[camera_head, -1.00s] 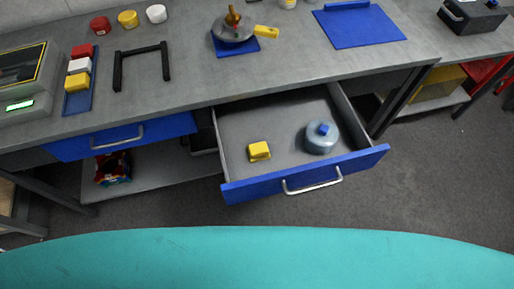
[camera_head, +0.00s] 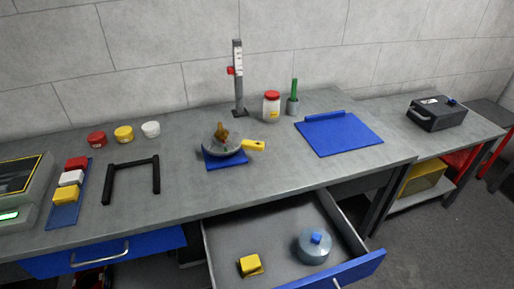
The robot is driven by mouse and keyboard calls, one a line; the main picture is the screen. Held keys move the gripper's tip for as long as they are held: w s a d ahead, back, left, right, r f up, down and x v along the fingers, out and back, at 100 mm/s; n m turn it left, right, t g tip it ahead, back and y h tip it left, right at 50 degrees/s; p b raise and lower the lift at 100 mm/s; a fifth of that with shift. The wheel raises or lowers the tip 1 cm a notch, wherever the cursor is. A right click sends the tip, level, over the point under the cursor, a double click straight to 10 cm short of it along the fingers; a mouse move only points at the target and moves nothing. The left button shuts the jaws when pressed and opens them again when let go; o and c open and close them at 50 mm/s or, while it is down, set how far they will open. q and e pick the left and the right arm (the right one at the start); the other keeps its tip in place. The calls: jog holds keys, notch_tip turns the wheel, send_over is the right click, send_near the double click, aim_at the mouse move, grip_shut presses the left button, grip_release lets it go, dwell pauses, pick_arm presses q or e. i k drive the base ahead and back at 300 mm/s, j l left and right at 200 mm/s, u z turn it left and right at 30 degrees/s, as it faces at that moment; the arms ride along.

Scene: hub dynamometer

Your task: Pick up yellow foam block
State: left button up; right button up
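A yellow foam block (camera_head: 250,265) lies in the open drawer (camera_head: 222,232), toward its front left. Another yellow block (camera_head: 66,195) lies on the blue strip tray (camera_head: 62,214) on the bench, in line with a white block (camera_head: 71,178) and a red block (camera_head: 77,163). Neither of my grippers shows in the head view.
A grey-blue round pot with a blue knob (camera_head: 314,246) stands in the drawer, right of the block. The bench (camera_head: 270,180) carries a black frame (camera_head: 131,163), a pan on a blue mat, a height gauge (camera_head: 238,80), a red-lidded jar (camera_head: 271,106) and a blue board (camera_head: 338,135).

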aim_at(251, 266)
jog(key=j+z, duration=0.25)
jog(key=j, duration=0.15)
jog(key=j+z, duration=0.25)
jog(key=j, duration=0.15)
jog(key=k+j+z, duration=0.15)
jog(key=j+z, duration=0.15)
jog(key=k+j+z, duration=0.25)
jog(key=j, duration=0.15)
jog(key=j+z, duration=0.25)
jog(key=k+j, duration=0.05)
jog(key=j, duration=0.05)
